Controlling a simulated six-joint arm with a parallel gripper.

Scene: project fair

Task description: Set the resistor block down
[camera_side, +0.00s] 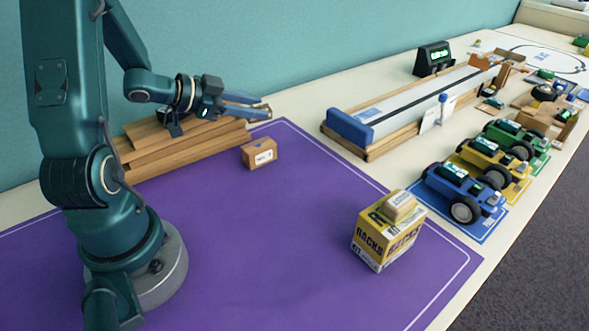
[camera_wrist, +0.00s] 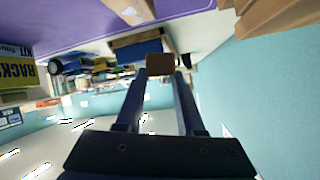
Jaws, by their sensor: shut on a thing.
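My gripper (camera_side: 258,106) is shut, its blue fingers pointing right, raised above the purple mat near its back edge. In the wrist view my gripper (camera_wrist: 161,75) has a plain brown block, the resistor block (camera_wrist: 160,66), between its fingertips. In the side view only a small tan bit of the block shows at the fingertips. No marking on it can be read. The held block appears to be in the air, clear of the mat (camera_side: 260,240).
Stacked wooden planks (camera_side: 190,147) lie behind and below my gripper. A labelled small block (camera_side: 259,154) sits on the mat nearby. A yellow kit box (camera_side: 385,237) with another block (camera_side: 398,206) on top stands front right. A ramp track (camera_side: 400,108) and toy cars (camera_side: 465,190) are beyond. The mat's middle is clear.

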